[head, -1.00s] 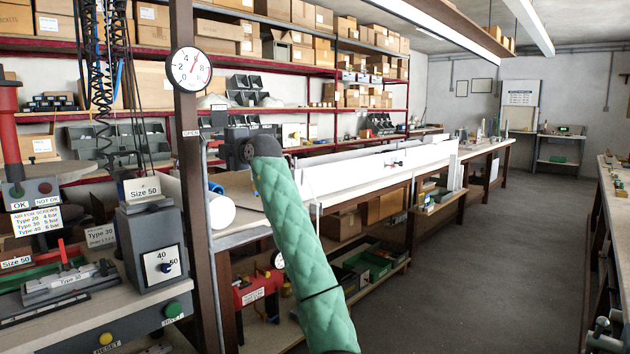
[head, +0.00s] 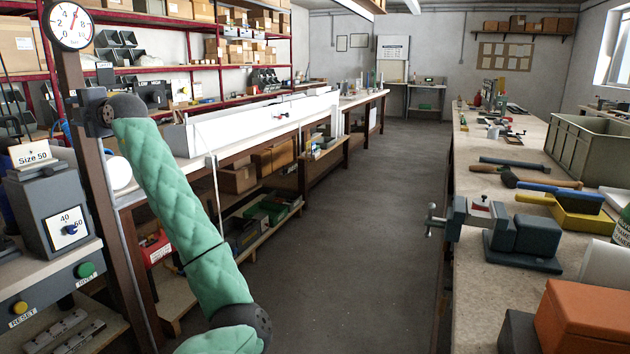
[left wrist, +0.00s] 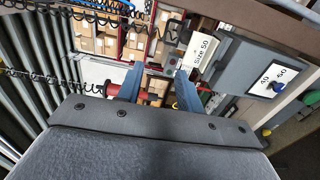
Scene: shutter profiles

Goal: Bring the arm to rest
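My left arm, in a green quilted sleeve, reaches up from the bottom of the head view toward the left. My left gripper (head: 92,112) is a dark block at its end, in front of the brown post. It looks clear of the bench, though its distance from the post is hard to tell. In the left wrist view, the two blue-grey fingers (left wrist: 157,75) stand apart with nothing held between them. Beyond them are shelves with boxes, a red part and the grey Size 50 machine (left wrist: 262,72). My right gripper is not in view.
The grey machine (head: 50,205) and the post with a gauge (head: 69,26) stand at the left. A long white profile (head: 255,122) lies on the left bench. A vise (head: 520,238), tools and an orange box (head: 585,318) crowd the right bench. The aisle floor (head: 350,210) is clear.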

